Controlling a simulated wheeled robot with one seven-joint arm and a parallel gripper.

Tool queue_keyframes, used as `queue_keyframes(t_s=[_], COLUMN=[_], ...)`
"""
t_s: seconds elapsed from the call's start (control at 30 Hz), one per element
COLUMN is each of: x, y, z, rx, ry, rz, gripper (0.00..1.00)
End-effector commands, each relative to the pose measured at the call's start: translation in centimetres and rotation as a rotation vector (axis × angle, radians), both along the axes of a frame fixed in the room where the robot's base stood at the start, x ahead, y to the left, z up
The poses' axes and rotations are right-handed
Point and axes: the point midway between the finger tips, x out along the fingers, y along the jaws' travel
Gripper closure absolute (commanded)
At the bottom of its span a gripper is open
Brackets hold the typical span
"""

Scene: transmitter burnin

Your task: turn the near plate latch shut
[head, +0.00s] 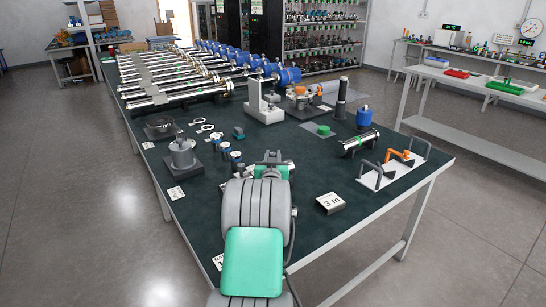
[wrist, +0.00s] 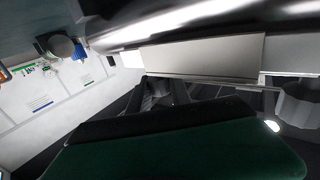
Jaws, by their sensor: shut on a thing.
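My gripper (head: 272,157) is past my grey and teal arm, above the near part of the dark table, and the arm hides most of what is under it. In the wrist view its dark fingers (wrist: 160,90) are shut on a small dark round piece (wrist: 159,83) at the edge of a pale flat bar (wrist: 200,56). I cannot tell for sure that this piece is the near plate latch. A shiny metal tube (wrist: 190,22) runs just above the bar. No other part that is surely the latch shows.
A white plate (head: 376,178) with grey handles and orange parts lies at the right. A "3 m" block (head: 330,203) sits near the front edge. Several long metal tubes with blue heads (head: 288,75) fill the back. A grey stand (head: 182,158) is at the left.

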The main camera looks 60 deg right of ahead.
Motion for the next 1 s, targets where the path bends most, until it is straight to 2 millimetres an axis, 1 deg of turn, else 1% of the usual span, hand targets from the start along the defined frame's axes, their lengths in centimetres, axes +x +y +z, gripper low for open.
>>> queue_keyframes(t_s=[0.17, 0.37, 0.7, 1.0], x=[-0.1, -0.3, -0.3, -0.2], y=[0.0, -0.1, -0.2, -0.2], z=[-0.1, -0.4, -1.0, -0.4], rx=[0.000, 0.000, -0.005, -0.004], ry=[-0.001, -0.002, 0.000, 0.002], rz=[0.012, 0.077, 0.319, 0.533], gripper=[1.00, 1.00, 1.00, 1.00])
